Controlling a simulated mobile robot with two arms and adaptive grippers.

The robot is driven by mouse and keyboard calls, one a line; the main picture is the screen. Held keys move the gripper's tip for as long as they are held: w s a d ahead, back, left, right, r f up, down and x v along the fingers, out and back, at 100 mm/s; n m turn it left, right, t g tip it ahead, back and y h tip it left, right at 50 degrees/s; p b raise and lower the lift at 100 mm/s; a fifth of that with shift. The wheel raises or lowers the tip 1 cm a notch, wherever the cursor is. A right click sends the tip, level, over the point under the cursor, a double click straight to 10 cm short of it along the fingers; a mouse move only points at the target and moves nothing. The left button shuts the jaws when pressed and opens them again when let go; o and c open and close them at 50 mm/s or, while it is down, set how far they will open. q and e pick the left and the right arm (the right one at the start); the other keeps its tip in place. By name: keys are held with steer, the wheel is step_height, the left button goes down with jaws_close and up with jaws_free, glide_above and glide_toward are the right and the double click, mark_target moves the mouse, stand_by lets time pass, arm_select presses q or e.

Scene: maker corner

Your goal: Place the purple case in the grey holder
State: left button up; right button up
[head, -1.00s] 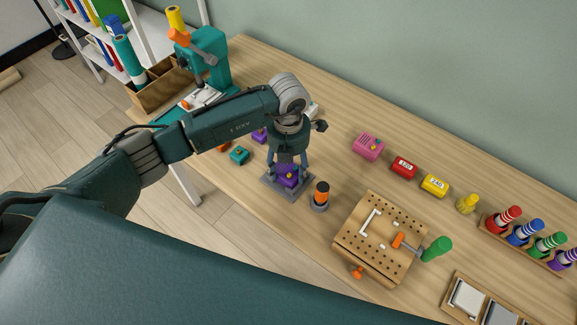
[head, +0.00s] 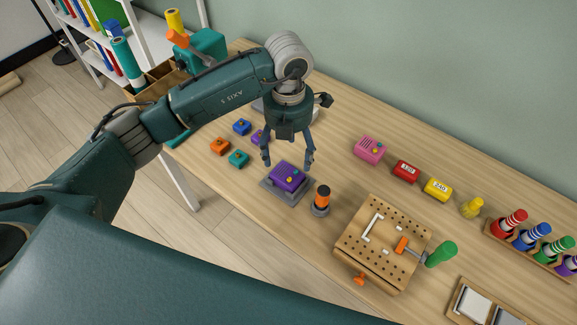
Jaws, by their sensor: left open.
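The purple case (head: 287,177) sits in the grey holder (head: 271,190) on the wooden table; the holder's rim shows around it. The case has small coloured knobs on top. My left gripper (head: 287,163) is open and empty, with its fingers above and behind the case, apart from it. My right gripper is not in view.
Blue (head: 242,127), orange (head: 219,146) and teal (head: 238,158) cases lie to the left. A pink case (head: 369,149) lies behind. Free table lies between.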

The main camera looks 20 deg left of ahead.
arm_select(q)
step_height(320, 180, up, 4)
steer(key=shift+f, duration=0.25)
stand_by(0.4)
